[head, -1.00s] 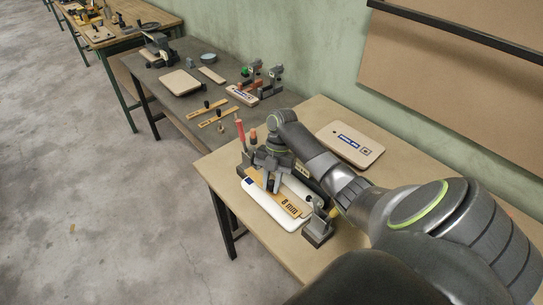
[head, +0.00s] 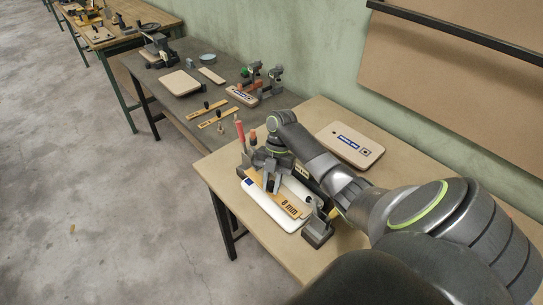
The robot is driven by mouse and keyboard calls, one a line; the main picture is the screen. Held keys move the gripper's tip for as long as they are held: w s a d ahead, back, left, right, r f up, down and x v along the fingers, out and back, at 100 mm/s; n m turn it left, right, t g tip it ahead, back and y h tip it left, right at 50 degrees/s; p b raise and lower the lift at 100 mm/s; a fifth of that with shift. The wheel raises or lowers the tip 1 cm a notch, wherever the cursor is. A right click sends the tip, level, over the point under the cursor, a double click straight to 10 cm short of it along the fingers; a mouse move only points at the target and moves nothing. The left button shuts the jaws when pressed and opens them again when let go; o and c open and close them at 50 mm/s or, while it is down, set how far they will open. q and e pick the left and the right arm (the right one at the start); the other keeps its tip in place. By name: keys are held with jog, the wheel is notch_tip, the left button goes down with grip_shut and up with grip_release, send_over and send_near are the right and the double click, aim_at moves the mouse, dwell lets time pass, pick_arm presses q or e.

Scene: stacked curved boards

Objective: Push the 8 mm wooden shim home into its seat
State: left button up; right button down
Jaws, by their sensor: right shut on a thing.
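The 8 mm wooden shim (head: 288,207) is a flat tan strip marked "8 mm". It lies over a white curved board (head: 262,205) on the near table. My right gripper (head: 271,187) points down at the shim's left part and is shut on it, as far as the view shows; the fingers hide the exact contact. A dark block (head: 318,231) stands at the right end of the board. Whether the shim is seated cannot be told from here. My left gripper is not in view.
A red-handled clamp (head: 240,131) stands behind the board. A labelled board (head: 350,144) lies at the table's back right. On the farther table lie more shims (head: 219,117), a board (head: 180,83) and clamps (head: 254,70). The near table's front left edge is close to the white board.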

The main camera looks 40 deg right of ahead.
jog(key=shift+w+d+f+b, duration=0.1)
jog(key=shift+d+f+b, duration=0.3)
jog(key=shift+d+b, duration=0.15)
jog(key=shift+d+f+b, duration=0.4)
jog(key=shift+d+b, duration=0.05)
jog(key=shift+d, duration=0.15)
dwell(0.4)
jog(key=shift+s+d+f+b, duration=0.45)
jog(key=shift+b, duration=0.7)
jog(key=c, duration=1.2)
grip_release()
